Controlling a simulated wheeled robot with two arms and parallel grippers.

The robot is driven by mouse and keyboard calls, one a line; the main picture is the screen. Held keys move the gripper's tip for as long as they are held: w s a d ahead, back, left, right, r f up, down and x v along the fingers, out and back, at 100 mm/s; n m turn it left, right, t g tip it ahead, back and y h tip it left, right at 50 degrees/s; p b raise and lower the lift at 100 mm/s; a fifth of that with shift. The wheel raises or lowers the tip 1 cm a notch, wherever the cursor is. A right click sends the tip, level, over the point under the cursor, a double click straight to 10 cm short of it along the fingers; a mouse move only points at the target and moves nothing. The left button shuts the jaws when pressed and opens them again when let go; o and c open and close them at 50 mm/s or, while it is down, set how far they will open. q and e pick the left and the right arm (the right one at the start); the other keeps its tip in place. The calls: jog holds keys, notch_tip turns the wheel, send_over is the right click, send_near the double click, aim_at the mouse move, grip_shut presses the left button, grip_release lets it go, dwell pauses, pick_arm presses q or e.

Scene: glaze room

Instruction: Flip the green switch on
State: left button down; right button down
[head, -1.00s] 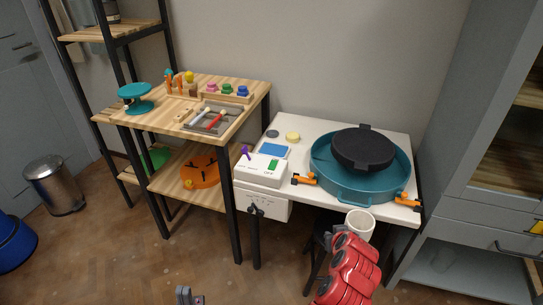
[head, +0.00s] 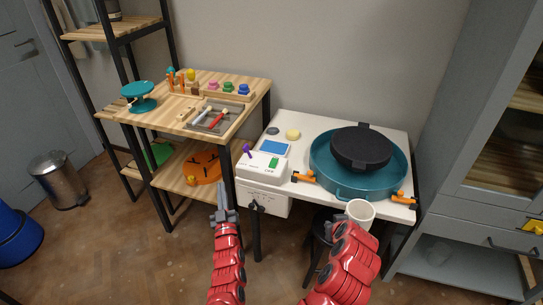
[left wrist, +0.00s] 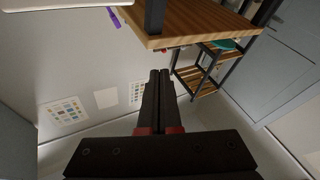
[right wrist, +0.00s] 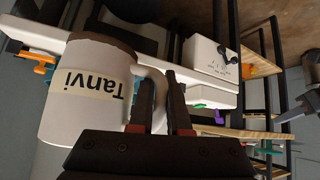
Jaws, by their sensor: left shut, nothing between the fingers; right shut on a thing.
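The green switch (head: 273,163) sits on top of a white control box (head: 262,173) at the left end of the white wheel table. It shows small in the right wrist view (right wrist: 199,106). My left gripper (head: 224,188) is shut and empty, below and left of the box, in front of the wooden shelf. In the left wrist view its fingers (left wrist: 160,75) are together. My right gripper (right wrist: 157,84) is shut on the handle of a white mug (right wrist: 88,95) labelled "Tanvi". In the head view the mug (head: 360,213) is held upright near the table's front edge.
A purple lever (head: 247,150) stands on the box beside the switch. The teal basin (head: 330,180) with a black wheel (head: 362,147) fills the table's right side. The wooden shelf (head: 160,121) stands left.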

pick_arm(q)
jog(key=w+d+r+m+g+h+p, duration=0.1)
jog(key=w+d+r+m+g+h, duration=0.1)
jog(key=d+m+h, duration=0.2)
jog(key=w+d+r+m+g+h+p, duration=0.1)
jog(key=w+d+r+m+g+h, duration=0.1)
jog(key=d, duration=0.6)
jog(key=w+r+m+h, duration=0.1)
jog(key=m+h, duration=0.1)
jog(key=h, duration=0.1)
jog(key=shift+w+d+m+g+h, duration=0.3)
jog(key=shift+w+m+g, duration=0.05)
jog(key=shift+m+g, duration=0.05)
jog(key=shift+f, duration=0.1)
